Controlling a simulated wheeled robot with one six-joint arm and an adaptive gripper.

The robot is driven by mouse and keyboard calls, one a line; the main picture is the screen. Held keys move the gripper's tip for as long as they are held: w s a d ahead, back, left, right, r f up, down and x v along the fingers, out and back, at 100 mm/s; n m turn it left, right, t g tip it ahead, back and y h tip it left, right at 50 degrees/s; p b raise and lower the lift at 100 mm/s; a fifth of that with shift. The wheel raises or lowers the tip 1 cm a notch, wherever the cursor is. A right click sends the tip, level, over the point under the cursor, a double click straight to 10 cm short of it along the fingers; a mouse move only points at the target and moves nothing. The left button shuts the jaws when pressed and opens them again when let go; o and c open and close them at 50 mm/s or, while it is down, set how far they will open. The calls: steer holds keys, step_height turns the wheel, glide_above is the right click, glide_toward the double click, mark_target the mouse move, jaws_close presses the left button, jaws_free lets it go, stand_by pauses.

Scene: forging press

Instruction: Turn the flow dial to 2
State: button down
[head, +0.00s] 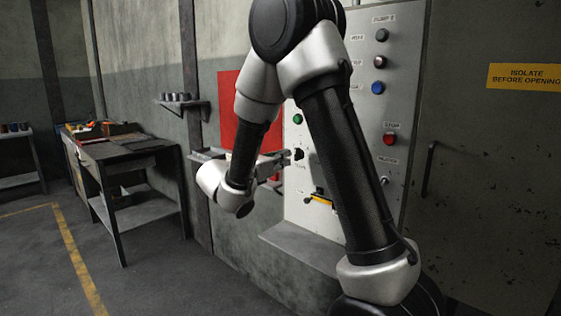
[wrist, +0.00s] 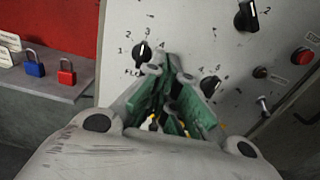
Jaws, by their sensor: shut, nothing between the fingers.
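The flow dial (wrist: 143,51) is a small black knob with a white pointer line on the pale panel. Numbers 1 to 4 arc over it, and a partly hidden label starting "FLO" is below. Its pointer points roughly upward, toward the 2–3 side; the exact number is hard to read. My gripper (wrist: 173,70) is shut and empty, its tips just right of and below the dial in the wrist view. In the head view my gripper (head: 284,158) is close to a black knob (head: 298,154) on the panel; contact cannot be told.
Two more black dials, one lower right (wrist: 210,86) and one upper right (wrist: 247,15), share the panel. A red button (wrist: 303,56) and a toggle (wrist: 263,104) lie right. Blue (wrist: 34,63) and red padlocks (wrist: 66,71) are left. A workbench (head: 125,160) stands left.

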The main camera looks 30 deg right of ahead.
mark_target(297, 154)
steer(key=x, duration=0.7)
steer(key=shift+d, duration=0.35)
steer(key=shift+f, duration=0.1)
steer(key=shift+w+a, duration=0.2)
steer(key=shift+w, duration=0.3)
steer(key=shift+w+a, duration=0.2)
steer(key=shift+w, duration=0.3)
stand_by(2.1)
